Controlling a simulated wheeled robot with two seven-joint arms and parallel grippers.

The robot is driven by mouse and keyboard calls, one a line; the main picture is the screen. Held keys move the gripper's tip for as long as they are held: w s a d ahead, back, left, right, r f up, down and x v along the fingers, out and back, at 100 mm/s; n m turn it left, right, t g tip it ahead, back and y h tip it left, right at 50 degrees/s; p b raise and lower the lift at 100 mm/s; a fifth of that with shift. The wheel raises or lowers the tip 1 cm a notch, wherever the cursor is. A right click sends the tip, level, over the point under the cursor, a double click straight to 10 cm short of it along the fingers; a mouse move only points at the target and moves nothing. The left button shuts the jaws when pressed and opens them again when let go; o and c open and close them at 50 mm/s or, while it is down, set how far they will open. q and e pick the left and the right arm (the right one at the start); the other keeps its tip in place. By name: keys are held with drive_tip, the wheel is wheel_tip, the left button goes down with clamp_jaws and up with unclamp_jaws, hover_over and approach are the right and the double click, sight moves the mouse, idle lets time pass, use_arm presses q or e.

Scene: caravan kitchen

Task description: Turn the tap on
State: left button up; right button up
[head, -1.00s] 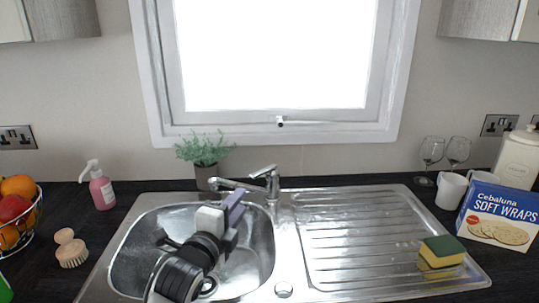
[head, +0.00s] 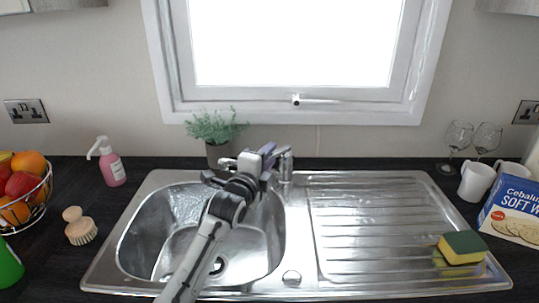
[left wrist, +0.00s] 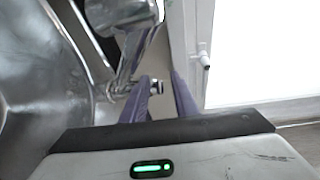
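The chrome tap (head: 286,168) stands at the back edge of the sink, right of the bowl. Its spout reaches left, partly hidden behind my left gripper (head: 268,158). My left gripper has purple fingers and is up against the tap's upper part in the head view. In the left wrist view the fingers (left wrist: 161,98) are apart, with a small chrome tap part (left wrist: 157,86) showing between them. I cannot tell whether they touch it. A larger chrome part (left wrist: 120,14) looms above the fingers. No water is visible. My right gripper is not in view.
A potted plant (head: 214,135) stands just behind the spout, below the window frame (head: 300,112). A pink soap bottle (head: 111,165) and a brush (head: 79,226) are on the left. A sponge (head: 462,247) lies on the otherwise clear drainer (head: 370,225).

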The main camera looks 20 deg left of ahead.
use_arm(q)
drive_tip(key=shift+w, duration=0.3)
clamp_jaws()
idle(1.3)
